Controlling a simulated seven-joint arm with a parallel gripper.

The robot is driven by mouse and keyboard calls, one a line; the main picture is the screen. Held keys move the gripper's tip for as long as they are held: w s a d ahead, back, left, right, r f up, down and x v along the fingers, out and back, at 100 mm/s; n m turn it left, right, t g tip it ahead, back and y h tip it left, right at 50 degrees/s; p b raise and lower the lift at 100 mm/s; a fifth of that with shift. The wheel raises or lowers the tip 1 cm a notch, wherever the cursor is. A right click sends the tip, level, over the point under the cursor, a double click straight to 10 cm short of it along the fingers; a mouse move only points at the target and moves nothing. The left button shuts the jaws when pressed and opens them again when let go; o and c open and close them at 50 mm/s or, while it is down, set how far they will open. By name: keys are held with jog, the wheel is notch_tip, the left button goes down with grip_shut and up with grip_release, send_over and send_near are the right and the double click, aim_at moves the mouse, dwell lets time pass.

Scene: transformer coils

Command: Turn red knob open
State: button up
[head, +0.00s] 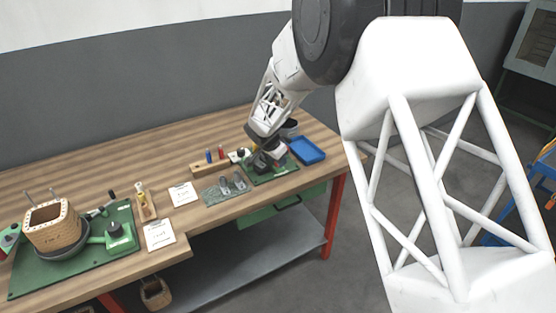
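My gripper (262,162) is low over a small green board (285,172) at the far right part of the workbench, beside small dark and pale parts. I cannot tell whether its fingers are open or shut, or whether they touch anything. A knob that is clearly red does not stand out on this board; my gripper and wrist cover part of it. A small upright red piece (221,152) stands beside an upright blue piece (208,156) at a wooden block left of my gripper. I cannot tell whether the red piece is a knob.
A blue tray (306,150) lies right of the green board, close to the wooden bench's (95,181) right end. Grey metal parts (226,188) and white cards (183,194) lie to the left.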

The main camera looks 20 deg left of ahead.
jog(key=o, duration=0.9)
jog(key=shift+r, duration=0.15)
jog(key=shift+v, duration=3.8)
